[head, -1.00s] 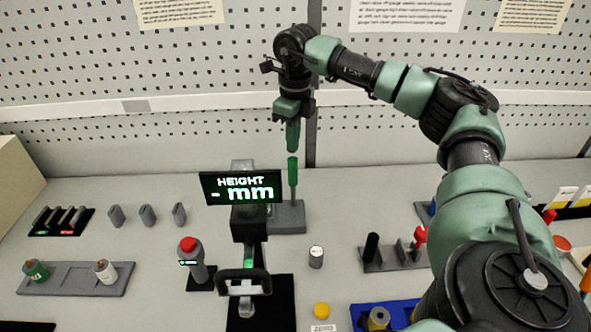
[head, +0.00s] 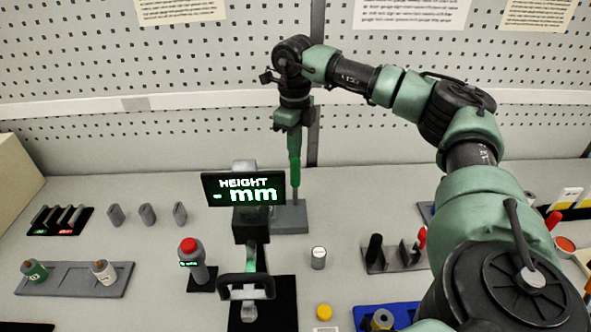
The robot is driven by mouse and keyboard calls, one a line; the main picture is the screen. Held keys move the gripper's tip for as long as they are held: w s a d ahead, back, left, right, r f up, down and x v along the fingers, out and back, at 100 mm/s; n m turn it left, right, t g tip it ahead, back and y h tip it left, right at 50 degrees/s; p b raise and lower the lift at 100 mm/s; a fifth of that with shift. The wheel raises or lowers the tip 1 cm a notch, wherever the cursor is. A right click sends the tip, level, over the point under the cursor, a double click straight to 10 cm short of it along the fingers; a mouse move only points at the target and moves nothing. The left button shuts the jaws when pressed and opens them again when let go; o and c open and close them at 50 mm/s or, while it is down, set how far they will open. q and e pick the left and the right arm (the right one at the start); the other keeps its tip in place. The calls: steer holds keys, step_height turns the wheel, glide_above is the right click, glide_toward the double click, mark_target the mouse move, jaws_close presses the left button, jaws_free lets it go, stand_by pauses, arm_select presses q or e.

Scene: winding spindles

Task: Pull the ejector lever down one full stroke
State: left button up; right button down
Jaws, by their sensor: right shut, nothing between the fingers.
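My right gripper (head: 294,153) points straight down at the back of the bench and is shut. My left gripper is not in view.
A black handle loop (head: 247,284) stands below the display. A red-topped cylinder (head: 192,256) is to its left and a small grey cylinder (head: 318,258) to its right. A grey rack (head: 390,257) lies further right. A pegboard wall (head: 120,60) closes the back.

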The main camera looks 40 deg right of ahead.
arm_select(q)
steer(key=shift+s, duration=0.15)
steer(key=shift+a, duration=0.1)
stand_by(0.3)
